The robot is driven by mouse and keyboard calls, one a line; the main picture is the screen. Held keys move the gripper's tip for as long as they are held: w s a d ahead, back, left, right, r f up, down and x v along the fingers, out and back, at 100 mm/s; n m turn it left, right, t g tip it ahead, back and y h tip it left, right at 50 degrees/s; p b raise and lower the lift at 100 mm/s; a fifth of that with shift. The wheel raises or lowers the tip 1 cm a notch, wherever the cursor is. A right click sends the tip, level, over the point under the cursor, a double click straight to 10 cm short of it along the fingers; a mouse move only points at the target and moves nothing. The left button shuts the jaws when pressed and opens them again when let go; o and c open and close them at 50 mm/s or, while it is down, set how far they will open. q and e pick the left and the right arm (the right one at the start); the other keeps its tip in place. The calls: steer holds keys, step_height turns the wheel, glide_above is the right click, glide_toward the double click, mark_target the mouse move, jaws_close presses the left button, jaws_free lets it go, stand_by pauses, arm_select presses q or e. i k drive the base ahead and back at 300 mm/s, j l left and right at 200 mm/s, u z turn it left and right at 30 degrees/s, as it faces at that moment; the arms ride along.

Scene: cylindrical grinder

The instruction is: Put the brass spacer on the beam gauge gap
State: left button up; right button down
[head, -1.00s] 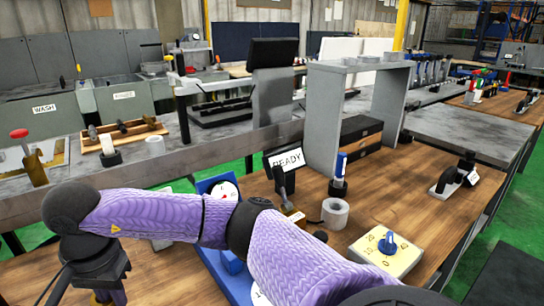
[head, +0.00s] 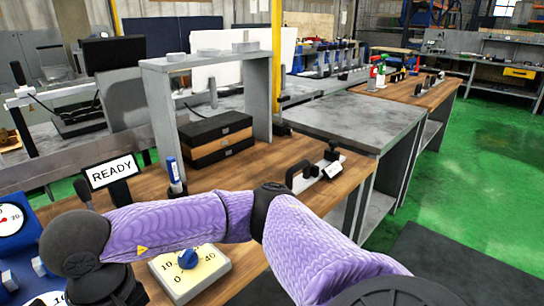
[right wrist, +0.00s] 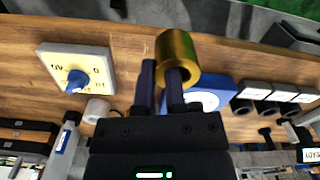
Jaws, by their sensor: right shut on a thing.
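The brass spacer (right wrist: 178,55) is a thick gold ring in the right wrist view. My right gripper (right wrist: 160,78) is shut on it, one finger in its bore and the other outside its wall. The spacer is held above the wooden bench. In the head view my purple right arm crosses the front, and its gripper and the spacer are out of sight. No part is clearly identifiable as the beam gauge gap; a dark bridge-shaped piece with a white label (head: 318,172) stands toward the bench's right edge. My left gripper is not in view.
A cream dial box with a blue knob (head: 188,258) sits near the arm. A READY sign (head: 110,172), a blue-capped marker (head: 174,175) and a grey arch (head: 160,110) stand behind it. Blue dial equipment (head: 12,225) is at left. Wood between arch and bridge piece is clear.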

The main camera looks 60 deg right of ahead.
mark_target(315, 171)
steer(key=l+z, duration=0.4)
steer(key=l, duration=2.35)
steer(key=i+l+z, duration=0.15)
steer(key=i+l, duration=0.3)
